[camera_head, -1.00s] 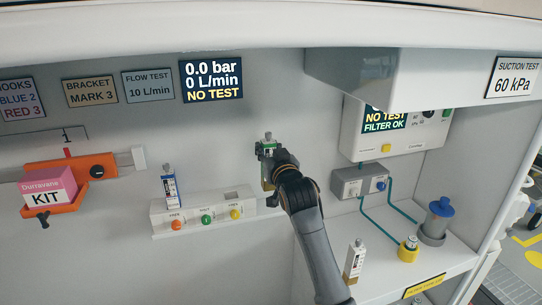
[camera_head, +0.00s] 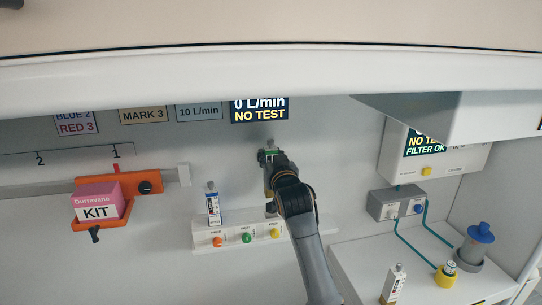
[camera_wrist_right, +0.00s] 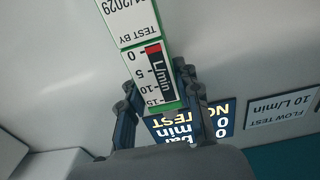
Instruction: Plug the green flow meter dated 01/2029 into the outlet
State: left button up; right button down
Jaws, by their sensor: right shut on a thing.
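My right gripper (camera_head: 270,158) is shut on the green-edged flow meter (camera_wrist_right: 150,65), which is raised off any surface in front of the wall. In the right wrist view the meter appears upside down, with an L/min scale and a label whose date ends in 1/2029. A white outlet block (camera_head: 228,243) with orange, green and yellow buttons is on the wall below. My arm covers part of its right end, so the gap to the meter is unclear. My left gripper is out of view.
A blue-marked meter (camera_head: 213,208) stands at the block's left position. A dark display (camera_head: 259,110) hangs above. A pink kit box (camera_head: 96,203) sits in an orange bracket at left. Another meter (camera_head: 394,285), a grey box (camera_head: 397,204) and tubing are at right.

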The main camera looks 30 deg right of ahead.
jog(key=shift+f+b, duration=1.75)
jog(key=shift+f, duration=1.1)
jog(key=shift+s+p, duration=0.1)
jog(key=shift+p, duration=0.6)
jog(key=shift+f+b, duration=1.55)
jog(key=shift+f, duration=0.95)
jog(key=c, duration=0.9)
grip_release()
jog(key=shift+o, duration=0.2)
jog(key=shift+f, duration=0.1)
jog(key=v, duration=1.2)
